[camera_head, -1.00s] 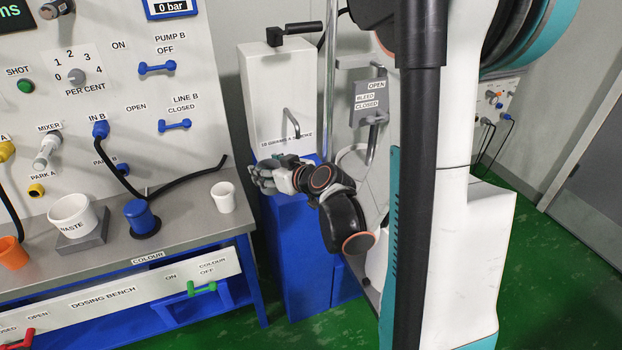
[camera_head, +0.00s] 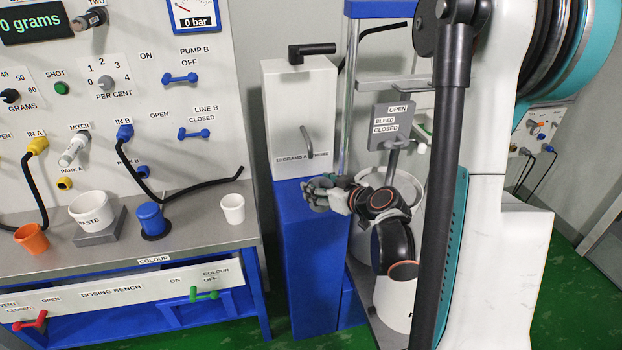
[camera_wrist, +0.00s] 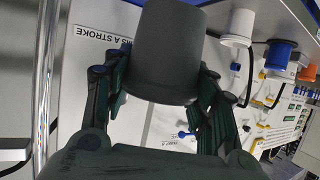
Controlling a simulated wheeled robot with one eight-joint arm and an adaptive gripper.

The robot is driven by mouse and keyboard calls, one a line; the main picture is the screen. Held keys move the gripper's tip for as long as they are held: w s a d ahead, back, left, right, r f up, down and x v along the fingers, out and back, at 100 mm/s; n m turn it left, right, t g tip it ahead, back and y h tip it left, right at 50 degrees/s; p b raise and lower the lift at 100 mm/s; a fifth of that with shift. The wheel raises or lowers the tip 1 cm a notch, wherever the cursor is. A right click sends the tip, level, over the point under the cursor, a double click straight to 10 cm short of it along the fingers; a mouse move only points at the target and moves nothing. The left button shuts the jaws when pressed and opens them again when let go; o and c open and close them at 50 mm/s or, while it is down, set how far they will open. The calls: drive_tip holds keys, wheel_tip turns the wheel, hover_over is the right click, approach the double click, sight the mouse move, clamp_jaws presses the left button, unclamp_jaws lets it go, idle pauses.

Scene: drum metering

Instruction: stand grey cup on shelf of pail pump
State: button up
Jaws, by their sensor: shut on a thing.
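My gripper (camera_head: 318,193) is shut on the grey cup (camera_wrist: 165,45), which fills the top middle of the wrist view between the two fingers. In the head view the cup is hard to tell from the dark fingers. What appears to be the pail pump is a white box (camera_head: 285,105) with a black top handle, a grey curved front part and a "grams a stroke" label. It stands on a blue pedestal (camera_head: 308,255), whose top juts out below the box like a shelf. My gripper is in front of the pedestal's top right; contact cannot be told.
The dosing bench (camera_head: 195,232) at left carries a white cup (camera_head: 232,208), a blue cup (camera_head: 151,218), an orange cup (camera_head: 31,238) and a waste pot (camera_head: 91,209). A chrome post (camera_head: 348,110) and a grey bleed panel (camera_head: 391,127) stand right of the box, close to my arm.

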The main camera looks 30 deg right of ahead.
drive_tip(key=w+d+b, duration=0.2)
drive_tip(key=w+d, duration=0.1)
drive_tip(key=w, duration=0.7)
drive_tip(key=f+b, duration=0.1)
drive_tip(key=f, duration=0.1)
drive_tip(key=f+b, duration=0.1)
drive_tip(key=f, duration=0.1)
drive_tip(key=f+b, duration=0.1)
drive_tip(key=f, duration=0.2)
drive_tip(key=shift+w+b, duration=0.3)
drive_tip(key=shift+w+f, duration=0.1)
drive_tip(key=shift+f, duration=0.05)
drive_tip(key=o, duration=1)
drive_tip(key=shift+o, duration=0.2)
